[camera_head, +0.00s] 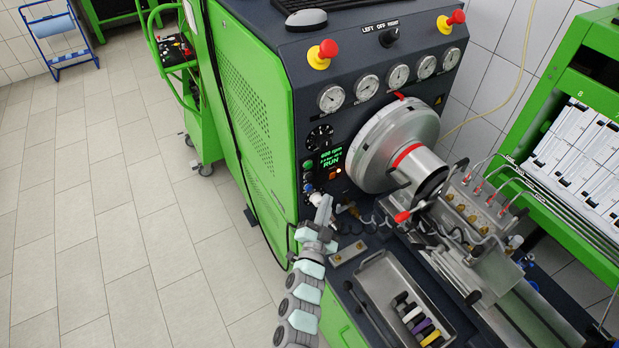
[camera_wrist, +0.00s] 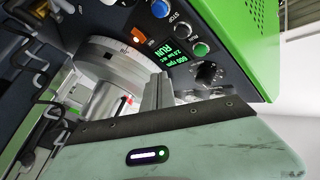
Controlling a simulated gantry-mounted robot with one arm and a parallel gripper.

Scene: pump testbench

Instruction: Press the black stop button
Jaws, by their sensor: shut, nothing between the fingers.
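The black stop button (camera_wrist: 182,29) shows in the wrist view beside a "STOP" label, between a blue button (camera_wrist: 160,8) and a green button (camera_wrist: 201,49). In the head view the stop button (camera_head: 308,177) is a small dark spot on the panel's left edge. The display (camera_head: 331,158) reads RUN in green. My gripper (camera_head: 323,205) is shut and empty, just below the button column in the head view. In the wrist view my gripper's fingers (camera_wrist: 157,88) point up toward the panel, with a visible gap to the stop button.
A round dial (camera_wrist: 207,73) and an orange-lit switch (camera_wrist: 138,34) flank the display. A large metal disc (camera_head: 385,150) juts out to the right. Two red emergency knobs (camera_head: 328,49) (camera_head: 457,17) sit on top. A metal tray (camera_head: 385,275) lies on the bench below.

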